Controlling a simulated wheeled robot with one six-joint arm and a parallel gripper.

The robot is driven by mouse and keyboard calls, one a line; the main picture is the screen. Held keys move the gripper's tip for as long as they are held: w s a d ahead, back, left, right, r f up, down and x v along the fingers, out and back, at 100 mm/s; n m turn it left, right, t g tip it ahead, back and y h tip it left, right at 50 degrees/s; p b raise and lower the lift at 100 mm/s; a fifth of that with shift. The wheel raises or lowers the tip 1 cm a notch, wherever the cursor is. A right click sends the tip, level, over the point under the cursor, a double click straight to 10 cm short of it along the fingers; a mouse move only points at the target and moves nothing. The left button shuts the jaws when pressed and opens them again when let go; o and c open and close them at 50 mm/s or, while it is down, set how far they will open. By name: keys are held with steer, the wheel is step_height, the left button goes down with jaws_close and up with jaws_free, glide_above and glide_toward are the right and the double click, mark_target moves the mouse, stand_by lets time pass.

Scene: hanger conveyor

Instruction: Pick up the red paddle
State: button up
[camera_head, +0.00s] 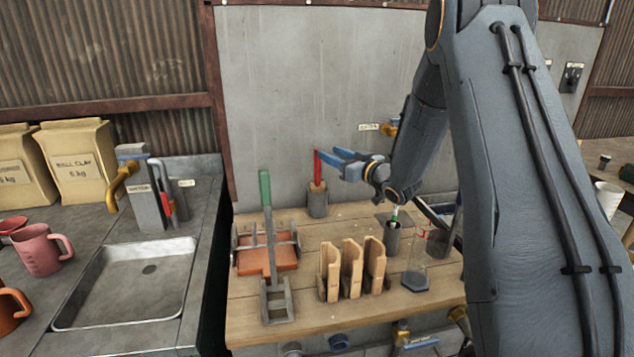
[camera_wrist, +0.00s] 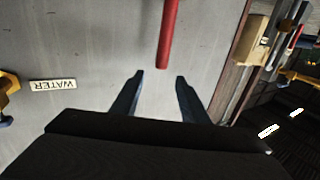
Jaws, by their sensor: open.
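The red paddle (camera_head: 317,167) stands upright in a grey cylindrical holder (camera_head: 318,203) at the back of the wooden workbench. In the wrist view its red shaft (camera_wrist: 169,35) comes down from the top edge and ends just beyond my fingertips, roughly midway between them. My gripper (camera_head: 338,161) reaches in from the right at the height of the paddle's upper part. In the wrist view my gripper (camera_wrist: 158,77) is open, with nothing between its fingers. The paddle's lower end is hidden inside the holder.
A green-handled lever (camera_head: 266,190) stands to the left on the bench (camera_head: 320,312). Wooden pieces (camera_head: 352,268) stand in front, and a grey cup (camera_head: 394,240) sits to the right. A concrete wall (camera_head: 285,85) rises close behind. A sink (camera_head: 130,285) is at the left.

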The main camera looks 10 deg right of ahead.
steer(key=f+p+x, duration=0.1)
steer(key=p+x, duration=0.1)
steer(key=x, duration=0.5)
steer(key=shift+w+a+f+p, duration=0.15)
steer(key=shift+w+f+p, duration=0.1)
steer(key=shift+p, duration=0.15)
jaws_close()
